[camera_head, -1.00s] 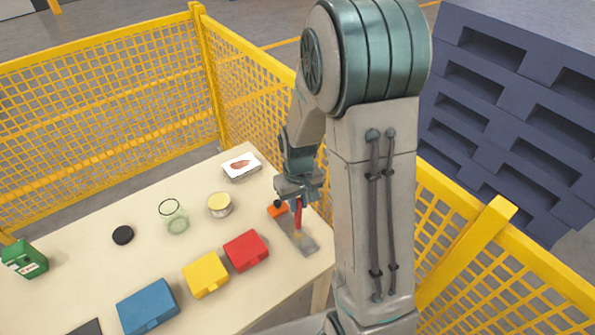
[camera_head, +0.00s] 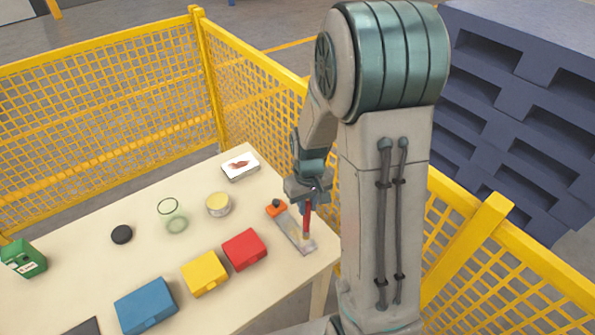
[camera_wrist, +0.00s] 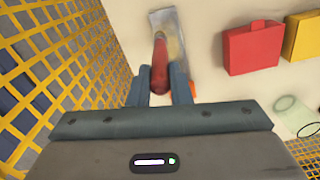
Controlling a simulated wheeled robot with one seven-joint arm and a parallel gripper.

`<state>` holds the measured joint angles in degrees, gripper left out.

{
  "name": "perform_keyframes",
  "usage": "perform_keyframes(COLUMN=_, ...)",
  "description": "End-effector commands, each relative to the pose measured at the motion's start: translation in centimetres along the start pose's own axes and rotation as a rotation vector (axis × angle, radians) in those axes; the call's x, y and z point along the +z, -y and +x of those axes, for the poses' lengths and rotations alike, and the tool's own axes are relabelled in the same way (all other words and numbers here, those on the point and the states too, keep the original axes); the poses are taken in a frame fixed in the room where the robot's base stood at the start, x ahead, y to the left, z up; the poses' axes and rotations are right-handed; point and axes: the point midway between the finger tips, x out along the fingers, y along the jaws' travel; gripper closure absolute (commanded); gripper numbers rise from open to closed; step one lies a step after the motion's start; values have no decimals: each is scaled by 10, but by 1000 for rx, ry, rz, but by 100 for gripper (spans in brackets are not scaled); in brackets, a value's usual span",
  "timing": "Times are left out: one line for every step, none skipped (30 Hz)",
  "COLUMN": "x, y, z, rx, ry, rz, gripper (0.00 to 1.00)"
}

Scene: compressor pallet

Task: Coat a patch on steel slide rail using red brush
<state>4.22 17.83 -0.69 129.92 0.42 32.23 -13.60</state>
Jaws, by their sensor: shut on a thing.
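My gripper (camera_head: 307,205) is shut on the red brush (camera_head: 307,222) and holds it upright over the steel slide rail (camera_head: 287,228). The rail is a flat grey strip with an orange block at its far end, lying near the right edge of the table. The brush's pale tip is at the rail's near part; I cannot tell whether it touches. In the wrist view the brush's red handle (camera_wrist: 160,68) sits between the fingers, with the rail (camera_wrist: 172,30) behind it. The brush hides part of the rail.
Red (camera_head: 244,250), yellow (camera_head: 204,273) and blue (camera_head: 147,306) boxes stand left of the rail. A round tin (camera_head: 218,205), clear glass (camera_head: 176,224), black disc (camera_head: 121,234), green container (camera_head: 24,258) and picture card (camera_head: 240,165) are on the table. Yellow mesh fence (camera_head: 110,105) stands behind and right.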

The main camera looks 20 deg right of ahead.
Motion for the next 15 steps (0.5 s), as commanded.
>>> perform_keyframes(x=0, y=4, z=3, rx=0, ry=1, rz=0, gripper=100)
perform_keyframes(x=0, y=6, z=2, rx=0, ry=0, rz=2, gripper=100)
perform_keyframes(x=0, y=8, z=2, rx=0, ry=-1, rz=4, gripper=100)
perform_keyframes(x=-1, y=11, z=0, rx=0, ry=-2, rz=4, gripper=100)
perform_keyframes(x=0, y=13, z=0, rx=0, ry=-1, rz=5, gripper=100)
perform_keyframes(x=-1, y=16, z=-1, rx=0, ry=-1, rz=7, gripper=100)
perform_keyframes(x=-1, y=18, z=-1, rx=0, ry=0, rz=9, gripper=100)
perform_keyframes(x=-1, y=20, z=0, rx=0, ry=0, rz=9, gripper=100)
perform_keyframes(x=-1, y=23, z=0, rx=0, ry=0, rz=10, gripper=100)
perform_keyframes(x=-1, y=25, z=1, rx=0, ry=0, rz=12, gripper=100)
perform_keyframes(x=-1, y=27, z=1, rx=0, ry=0, rz=14, gripper=100)
perform_keyframes(x=-1, y=28, z=-2, rx=0, ry=-1, rz=16, gripper=100)
perform_keyframes(x=-1, y=28, z=-6, rx=0, ry=0, rz=17, gripper=100)
perform_keyframes(x=-1, y=27, z=-12, rx=0, ry=-3, rz=17, gripper=100)
perform_keyframes(x=-2, y=27, z=-23, rx=1, ry=-5, rz=17, gripper=100)
